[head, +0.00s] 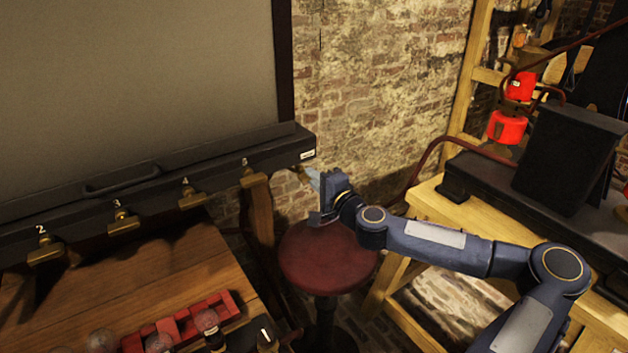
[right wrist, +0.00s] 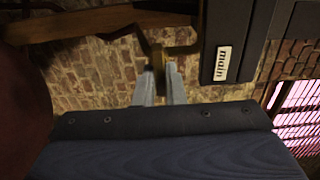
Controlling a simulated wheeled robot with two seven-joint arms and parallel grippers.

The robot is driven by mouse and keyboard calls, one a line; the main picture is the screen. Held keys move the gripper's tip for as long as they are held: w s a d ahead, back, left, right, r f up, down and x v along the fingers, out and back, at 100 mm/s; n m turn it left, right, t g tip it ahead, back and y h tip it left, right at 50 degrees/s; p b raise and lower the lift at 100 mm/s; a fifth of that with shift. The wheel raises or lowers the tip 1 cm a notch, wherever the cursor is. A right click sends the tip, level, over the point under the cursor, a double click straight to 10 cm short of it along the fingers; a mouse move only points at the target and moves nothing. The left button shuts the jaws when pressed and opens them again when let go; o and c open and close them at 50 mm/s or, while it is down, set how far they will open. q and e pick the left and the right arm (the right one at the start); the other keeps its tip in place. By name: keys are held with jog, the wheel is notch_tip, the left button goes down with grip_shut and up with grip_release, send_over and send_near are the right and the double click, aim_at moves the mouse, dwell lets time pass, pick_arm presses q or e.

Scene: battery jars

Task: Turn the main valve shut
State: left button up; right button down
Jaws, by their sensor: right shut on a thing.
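The main valve (head: 301,172) is a small brass fitting under the right end of the dark manifold bar, just below a white label. In the right wrist view the label reads "main" (right wrist: 222,63), and the brass valve handle (right wrist: 180,50) sits left of it. My right gripper (head: 309,175) reaches to the valve from the right. In the right wrist view its two pale fingers (right wrist: 160,80) are shut on the brass handle, one on each side. The handle's exact angle is hard to tell. My left gripper is not in view.
Numbered brass valves, such as 3 (head: 123,222) and 5 (head: 250,178), line the manifold bar (head: 150,190). A red stool (head: 327,262) stands below my right gripper. A wooden table (head: 130,285) holds a red crate (head: 222,303) with jars. A wooden bench (head: 435,205) stands right.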

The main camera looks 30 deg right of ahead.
dwell(0.5)
jog(key=c, duration=1.5)
grip_release()
jog(key=shift+s, duration=0.1)
jog(key=s+d, duration=0.1)
jog(key=s, duration=0.6)
jog(key=shift+s+b, duration=0.3)
jog(key=shift+b, duration=0.05)
